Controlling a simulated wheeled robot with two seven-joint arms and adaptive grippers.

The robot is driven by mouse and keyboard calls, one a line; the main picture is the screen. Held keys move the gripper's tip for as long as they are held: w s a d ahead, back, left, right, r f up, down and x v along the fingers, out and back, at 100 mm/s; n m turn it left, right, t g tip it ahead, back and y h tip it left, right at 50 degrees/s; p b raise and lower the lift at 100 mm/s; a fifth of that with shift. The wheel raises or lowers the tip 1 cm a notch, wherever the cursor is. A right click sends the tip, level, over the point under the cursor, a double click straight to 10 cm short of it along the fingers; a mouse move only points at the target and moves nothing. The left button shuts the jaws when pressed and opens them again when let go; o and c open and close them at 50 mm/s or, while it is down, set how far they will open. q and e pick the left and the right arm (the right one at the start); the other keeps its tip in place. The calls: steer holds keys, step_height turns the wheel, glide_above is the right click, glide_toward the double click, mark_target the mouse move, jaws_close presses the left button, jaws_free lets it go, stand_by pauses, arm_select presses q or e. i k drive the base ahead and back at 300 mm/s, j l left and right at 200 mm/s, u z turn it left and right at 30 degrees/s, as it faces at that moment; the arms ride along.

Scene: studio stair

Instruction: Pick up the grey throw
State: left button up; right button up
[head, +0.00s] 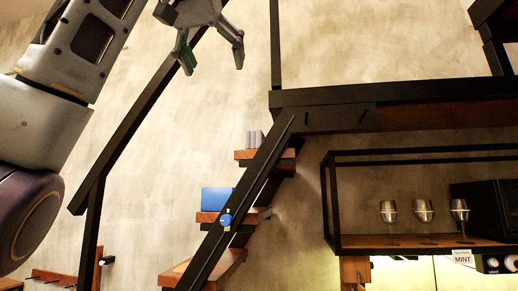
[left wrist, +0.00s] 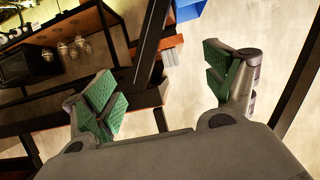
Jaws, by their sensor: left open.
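A small grey object with upright folds or ridges (head: 255,139) sits on an upper wooden stair step; it may be the grey throw, but it is too small to be sure. A pale grey patch by a step in the left wrist view (left wrist: 170,57) looks like the same object. My left gripper (head: 213,58) is open and empty, high in front of the wall, above and left of that step in the head view. Its green-padded fingers (left wrist: 163,88) stand wide apart in the left wrist view, with nothing between them held. My right gripper is not in view.
A black stair rail (head: 235,215) slants in front of the steps. A blue box (head: 216,199) sits on a lower step. A black-framed shelf (head: 420,243) with wine glasses (head: 423,210) is at right. A second black rail (head: 140,115) runs near my left arm.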

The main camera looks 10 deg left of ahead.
mark_target(254, 139)
steer(key=i, duration=1.15)
